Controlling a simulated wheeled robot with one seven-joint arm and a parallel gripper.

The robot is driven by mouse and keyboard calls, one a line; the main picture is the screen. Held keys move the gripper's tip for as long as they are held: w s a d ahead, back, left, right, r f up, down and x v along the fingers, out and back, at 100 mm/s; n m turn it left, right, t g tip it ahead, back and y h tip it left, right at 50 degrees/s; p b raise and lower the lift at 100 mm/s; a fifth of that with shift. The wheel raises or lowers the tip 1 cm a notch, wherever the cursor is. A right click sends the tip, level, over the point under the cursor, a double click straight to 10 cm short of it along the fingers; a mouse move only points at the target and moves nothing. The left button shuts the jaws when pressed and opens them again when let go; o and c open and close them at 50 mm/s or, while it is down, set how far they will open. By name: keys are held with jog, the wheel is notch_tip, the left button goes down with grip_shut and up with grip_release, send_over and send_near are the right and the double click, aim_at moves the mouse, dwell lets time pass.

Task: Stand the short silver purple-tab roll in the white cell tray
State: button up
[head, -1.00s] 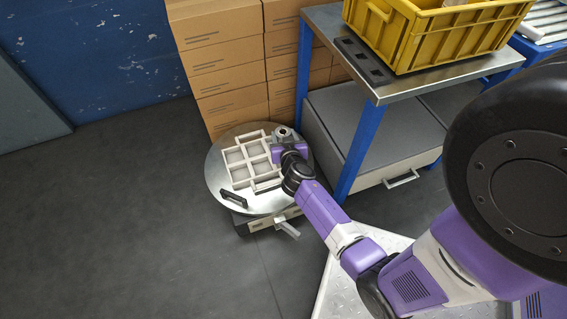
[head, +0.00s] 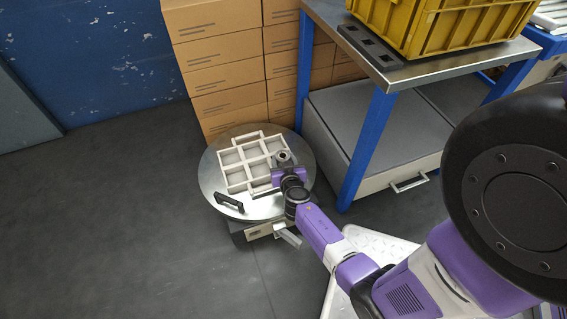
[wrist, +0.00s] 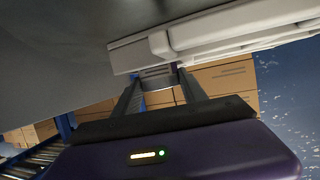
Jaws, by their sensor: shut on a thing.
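The white cell tray (head: 232,190) lies on a round metal turntable in the head view, its open cells facing up. Part of its white frame shows at the upper right of the wrist view (wrist: 225,35). My gripper (head: 282,167) is at the tray's right side. It is shut on a short silver roll (head: 283,156), whose round end with a dark core faces up. The roll is at the tray's right edge; I cannot tell if it is inside a cell. In the wrist view the roll (wrist: 156,76) is partly visible between the two fingers. I cannot make out its tab clearly.
The turntable (head: 209,173) has bare room at its left. A black handle-shaped piece (head: 229,202) lies near its front left edge. Stacked cardboard boxes (head: 215,75) stand behind. A blue-legged metal table (head: 365,135) with a yellow crate (head: 430,30) stands at right.

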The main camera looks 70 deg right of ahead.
jog(key=shift+f, duration=0.1)
jog(key=o, duration=1.5)
